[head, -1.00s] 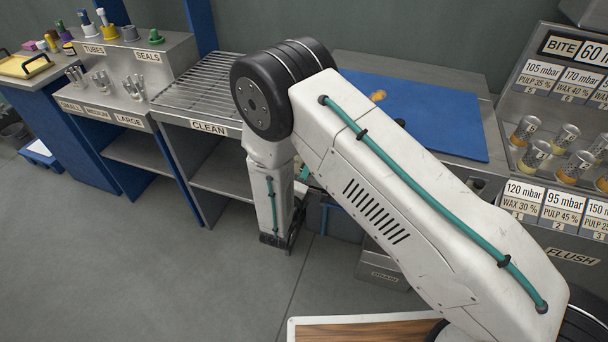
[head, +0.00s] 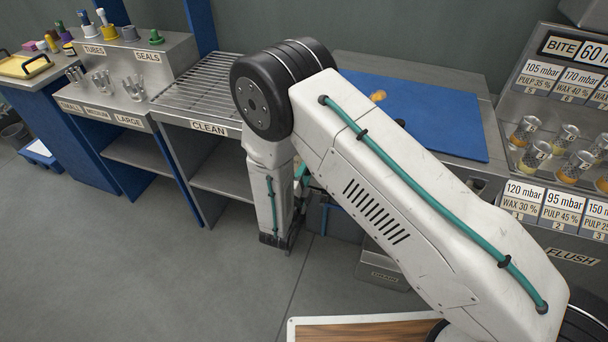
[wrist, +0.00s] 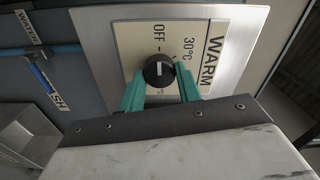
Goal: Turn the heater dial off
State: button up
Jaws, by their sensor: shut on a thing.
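The heater dial (wrist: 159,71) is a round black knob with a short white line, on a plate marked WARM, 30°C and OFF. In the wrist view the white line runs roughly up and down the picture, with the OFF mark above the knob. My gripper (wrist: 160,80) has its teal fingers on either side of the knob, shut on it. The knob's lower part is hidden near the fingers. In the head view my arm covers the dial.
In the head view the slatted CLEAN rack (head: 200,88) and a blue mat (head: 440,110) lie behind my arm. The floor at left is open.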

jog(key=o, duration=1)
jog(key=shift+a, duration=0.1)
jog(key=v, duration=0.7)
jog(key=shift+s, duration=0.4)
